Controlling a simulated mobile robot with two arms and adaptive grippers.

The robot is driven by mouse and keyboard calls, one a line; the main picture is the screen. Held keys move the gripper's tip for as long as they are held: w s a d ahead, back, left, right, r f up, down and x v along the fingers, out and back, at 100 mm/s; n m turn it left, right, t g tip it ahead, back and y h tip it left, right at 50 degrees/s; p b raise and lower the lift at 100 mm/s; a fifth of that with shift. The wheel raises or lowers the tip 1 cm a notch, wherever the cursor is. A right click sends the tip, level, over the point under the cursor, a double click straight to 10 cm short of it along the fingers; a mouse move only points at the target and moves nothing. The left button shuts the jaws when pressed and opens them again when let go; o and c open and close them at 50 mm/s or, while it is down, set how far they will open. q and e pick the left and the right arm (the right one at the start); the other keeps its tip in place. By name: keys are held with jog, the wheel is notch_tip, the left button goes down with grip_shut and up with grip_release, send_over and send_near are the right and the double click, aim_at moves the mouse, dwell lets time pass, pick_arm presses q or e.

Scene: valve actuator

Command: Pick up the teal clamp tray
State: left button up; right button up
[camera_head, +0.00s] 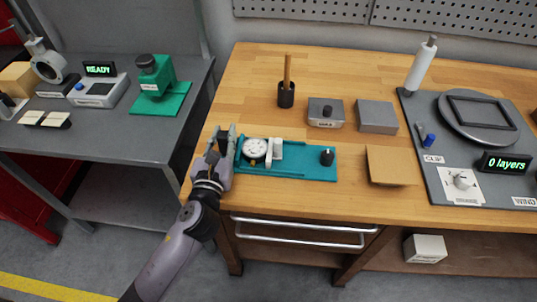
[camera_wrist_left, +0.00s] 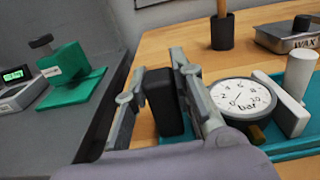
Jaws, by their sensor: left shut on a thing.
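The teal clamp tray (camera_head: 302,162) lies on the wooden bench near its left front part. It carries a round white dial gauge (camera_head: 255,148), a white upright cylinder and bracket beside it, and a black knob (camera_head: 327,157) at its right end. My left gripper (camera_head: 226,140) is at the tray's left end. In the left wrist view its fingers (camera_wrist_left: 158,72) are shut around a black upright block (camera_wrist_left: 164,102), which appears to be the tray's handle. The tray (camera_wrist_left: 300,145) shows at the right there, and the gauge (camera_wrist_left: 242,99) is close beside a finger. My right gripper is out of view.
Behind the tray stand a black cup with a stick (camera_head: 286,93), a wax tin (camera_head: 326,112) and a grey block (camera_head: 377,117). A tan square (camera_head: 391,166) lies to the right. A grey table (camera_head: 110,140) with a green fixture (camera_head: 160,92) stands left across a gap.

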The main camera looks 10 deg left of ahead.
pick_arm(q)
grip_shut()
jog(key=shift+r, duration=0.1)
notch_tip(320, 180, up, 9)
jog(key=shift+w+f, duration=0.1)
jog(key=shift+f, duration=4.45)
jog(key=shift+f, duration=0.1)
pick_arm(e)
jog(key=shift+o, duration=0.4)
